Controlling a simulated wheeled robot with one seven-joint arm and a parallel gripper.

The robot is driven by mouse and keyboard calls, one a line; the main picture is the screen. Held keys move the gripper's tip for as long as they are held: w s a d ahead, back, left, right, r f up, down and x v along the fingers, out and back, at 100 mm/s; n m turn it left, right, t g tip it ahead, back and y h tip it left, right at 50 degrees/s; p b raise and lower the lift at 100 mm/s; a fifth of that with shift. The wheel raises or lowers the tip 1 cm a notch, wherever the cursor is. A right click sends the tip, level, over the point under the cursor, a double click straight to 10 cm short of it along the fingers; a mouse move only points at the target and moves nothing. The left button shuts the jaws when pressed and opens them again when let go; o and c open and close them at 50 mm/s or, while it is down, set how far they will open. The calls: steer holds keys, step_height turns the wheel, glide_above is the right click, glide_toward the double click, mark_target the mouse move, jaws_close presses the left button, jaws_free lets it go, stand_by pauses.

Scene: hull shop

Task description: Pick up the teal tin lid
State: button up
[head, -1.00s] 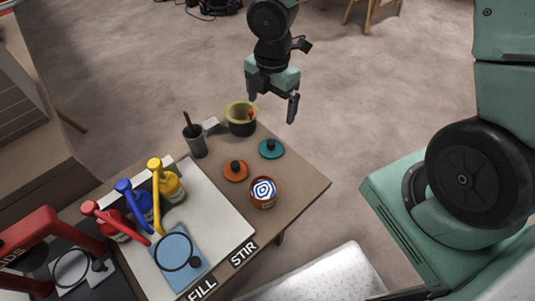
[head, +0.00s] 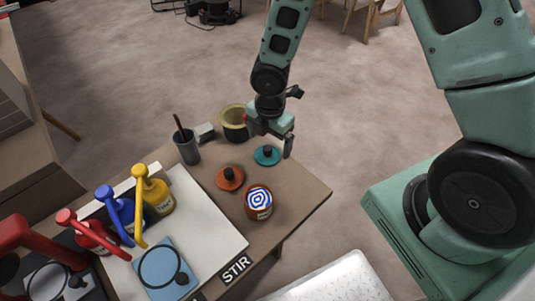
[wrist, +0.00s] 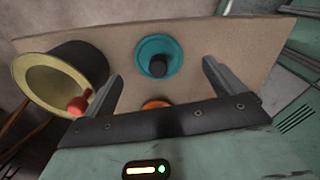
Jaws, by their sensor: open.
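The teal tin lid (head: 267,155) lies flat on the brown table, its dark knob upward, near the table's far right edge. In the wrist view the teal lid (wrist: 160,57) shows whole, beyond and between the fingertips. My gripper (head: 268,145) is open and empty, above the lid in the head view. In the wrist view my gripper's fingers (wrist: 160,80) stand apart on either side of the knob's line, not touching the lid.
An orange lid (head: 230,177) and a tin with a blue-and-white spiral top (head: 258,199) stand nearby. A dark pot with a yellowish inside (head: 234,122) is close to my gripper's left. A grey cup (head: 187,148) and coloured pump bottles (head: 154,192) are farther left.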

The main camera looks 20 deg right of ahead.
mark_target(267, 148)
steer(key=f, duration=0.4)
steer(key=shift+a+b, duration=0.25)
steer(key=shift+b, duration=0.15)
steer(key=c, duration=1)
steer(key=shift+r, duration=0.1)
steer(key=shift+c, duration=0.2)
